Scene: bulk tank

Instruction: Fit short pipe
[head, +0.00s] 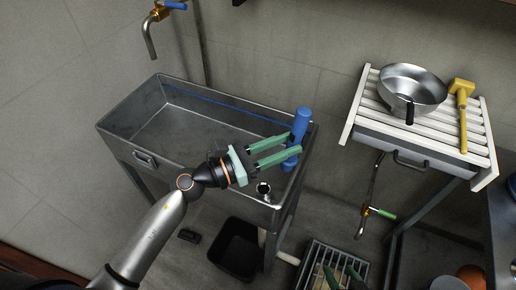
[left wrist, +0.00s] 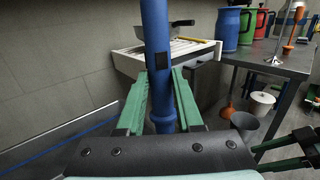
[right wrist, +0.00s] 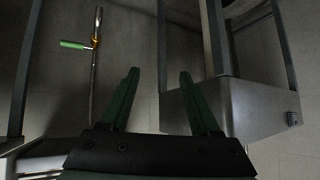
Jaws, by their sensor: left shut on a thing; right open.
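The short pipe (head: 301,124) is blue and stands roughly upright over the right end of the grey metal tank (head: 118,108). My left gripper (head: 296,146) is shut on it, with the green fingers on either side. A round metal outlet (head: 264,188) shows at the tank's front right corner. My right gripper (right wrist: 158,100) is open and empty, low down; its green fingers show at the bottom of the head view.
A slatted rack (head: 362,100) at right holds a metal pan (head: 412,88) and a yellow mallet (head: 461,92). Below are a black bin (head: 237,250), a floor grate (head: 318,256) and a green-handled tap (head: 382,212). A blue-handled tap (head: 152,30) hangs over the tank's back.

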